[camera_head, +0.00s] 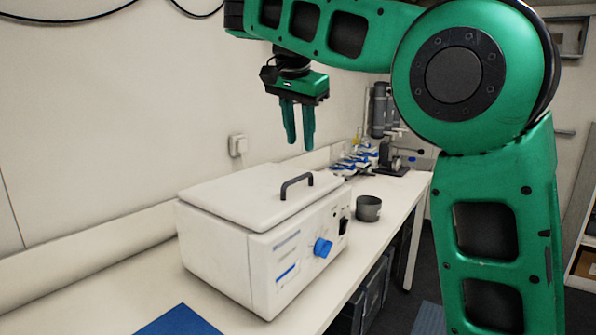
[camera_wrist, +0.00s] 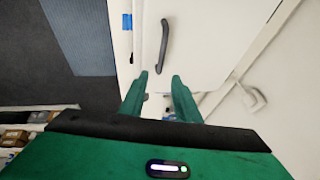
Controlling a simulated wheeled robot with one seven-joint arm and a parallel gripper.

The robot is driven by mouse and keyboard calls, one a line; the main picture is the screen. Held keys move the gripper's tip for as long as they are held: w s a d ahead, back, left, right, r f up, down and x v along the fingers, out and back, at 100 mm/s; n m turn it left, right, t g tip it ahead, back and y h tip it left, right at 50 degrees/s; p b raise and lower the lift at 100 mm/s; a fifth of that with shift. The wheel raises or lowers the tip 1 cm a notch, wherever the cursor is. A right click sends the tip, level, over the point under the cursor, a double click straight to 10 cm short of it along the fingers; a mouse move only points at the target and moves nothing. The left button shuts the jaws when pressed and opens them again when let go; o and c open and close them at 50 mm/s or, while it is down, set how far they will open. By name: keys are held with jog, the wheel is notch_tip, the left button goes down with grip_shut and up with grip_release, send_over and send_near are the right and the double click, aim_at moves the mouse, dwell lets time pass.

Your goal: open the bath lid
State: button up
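The white water bath (camera_head: 262,250) stands on the bench with its lid (camera_head: 235,198) shut. A dark arched handle (camera_head: 297,184) is on the lid's top, near the front edge. A blue knob (camera_head: 322,247) sits on the front panel. My gripper (camera_head: 298,146) points down above the bath's far end, fingers apart and empty, clear of the handle. In the wrist view the handle (camera_wrist: 163,47) lies ahead of the two green fingertips (camera_wrist: 158,77), on the white lid (camera_wrist: 205,45), with nothing between the fingers.
A dark grey cup (camera_head: 368,208) stands on the bench right of the bath. Blue-and-white items (camera_head: 358,160) and a dark instrument (camera_head: 392,160) are farther back. A blue mat (camera_head: 180,322) lies at the near left. A wall socket (camera_head: 237,146) is behind the bath.

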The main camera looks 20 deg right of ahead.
aim_at(302, 177)
jog(key=shift+x, duration=4.95)
jog(key=shift+a, duration=0.1)
jog(key=shift+c, duration=0.2)
